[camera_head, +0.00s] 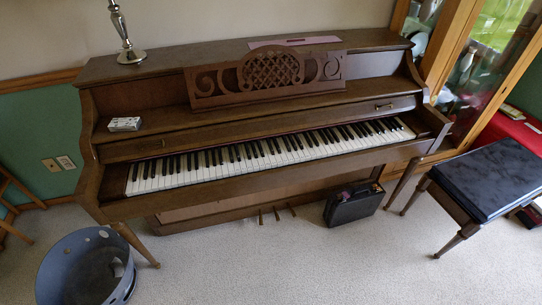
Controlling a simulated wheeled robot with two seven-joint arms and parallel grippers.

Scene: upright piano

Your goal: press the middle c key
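The upright brown piano (250,205) stands against the wall with its keyboard (262,162) uncovered. White and black keys run from the left, slanting up to the right in the picture. The middle c key is somewhere near the middle of this row. The keys are too small here to single it out, and I see no mark on it. No key is visibly pressed down. Neither of my grippers is in view, and nothing covers the keys.
A black-topped bench (495,177) stands right of the piano. A black case (353,204) sits on the floor by the pedals (277,213). A round grey bin (85,268) stands at the front left. The carpet (290,265) before the keyboard is clear.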

